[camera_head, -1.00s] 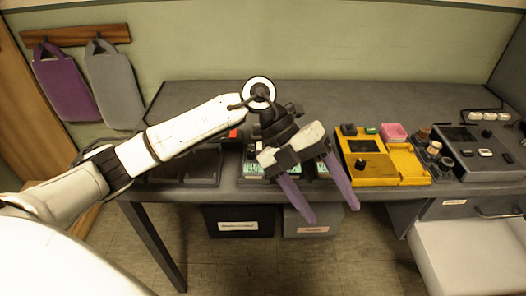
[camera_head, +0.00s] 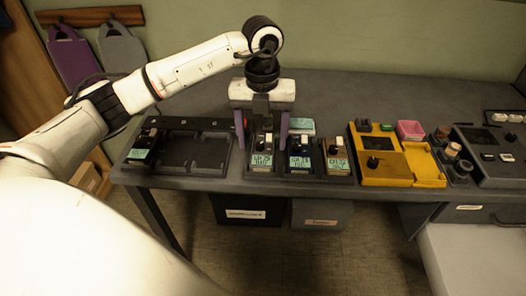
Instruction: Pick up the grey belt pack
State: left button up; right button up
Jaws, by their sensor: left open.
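Several belt packs with pale lit screens stand in dark holders along the front of the table. The pack that looks grey (camera_head: 262,158) is the left one of a row of three. My left gripper (camera_head: 262,146) is over it, pointing down, with its purple fingers open, one to each side of the pack's upper part as seen here. I cannot tell whether they touch it. The gripper's body hides the area behind the pack. My right gripper is not in view.
A dark blue pack (camera_head: 300,158) stands close to the right finger, with a brownish pack (camera_head: 338,160) beyond it. A black pack (camera_head: 143,150) sits in the mostly empty left tray (camera_head: 206,171). A yellow tester (camera_head: 375,172) stands farther right.

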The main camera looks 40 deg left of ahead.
aim_at(263, 146)
pick_arm(q)
notch_tip(263, 146, down, 3)
jog(key=shift+d+f, duration=0.1)
jog(key=c, duration=1.2)
jog(key=shift+c, duration=0.2)
jog(key=shift+r, duration=0.2)
